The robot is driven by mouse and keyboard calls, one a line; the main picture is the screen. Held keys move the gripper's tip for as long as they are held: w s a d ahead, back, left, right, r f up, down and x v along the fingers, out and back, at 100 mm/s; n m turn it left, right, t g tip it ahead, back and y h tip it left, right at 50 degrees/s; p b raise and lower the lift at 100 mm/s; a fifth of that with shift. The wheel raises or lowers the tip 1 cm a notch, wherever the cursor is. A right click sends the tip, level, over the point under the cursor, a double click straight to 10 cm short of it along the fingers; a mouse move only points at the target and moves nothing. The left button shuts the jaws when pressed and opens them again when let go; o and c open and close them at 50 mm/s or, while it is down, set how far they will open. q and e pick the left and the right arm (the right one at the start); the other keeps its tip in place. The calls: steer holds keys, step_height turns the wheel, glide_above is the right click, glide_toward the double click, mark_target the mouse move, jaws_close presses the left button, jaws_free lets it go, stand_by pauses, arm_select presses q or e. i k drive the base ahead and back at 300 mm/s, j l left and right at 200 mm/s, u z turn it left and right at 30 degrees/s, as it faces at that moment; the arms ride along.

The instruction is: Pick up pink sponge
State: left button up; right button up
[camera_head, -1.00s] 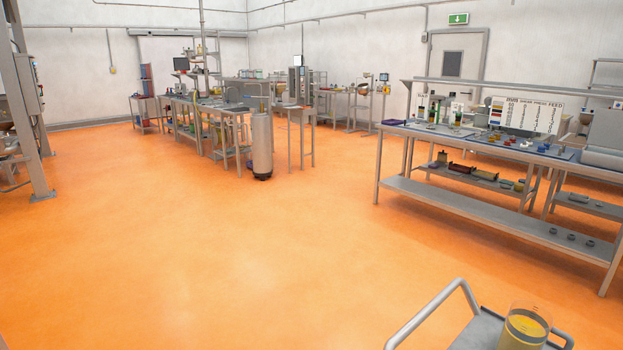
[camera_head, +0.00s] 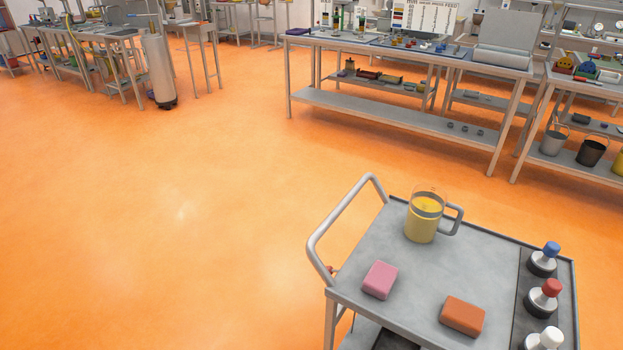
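The pink sponge (camera_head: 380,279) lies flat on the grey top of a cart (camera_head: 388,245), near the cart's left edge. It is a small block with rounded edges, fully visible. Neither of my grippers shows in the head view, so nothing of mine is near the sponge in the picture.
Open orange floor (camera_head: 180,240) lies left. A long workbench (camera_head: 400,115) stands behind.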

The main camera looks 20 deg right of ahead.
mark_target(378, 283)
steer(key=z, duration=1.3)
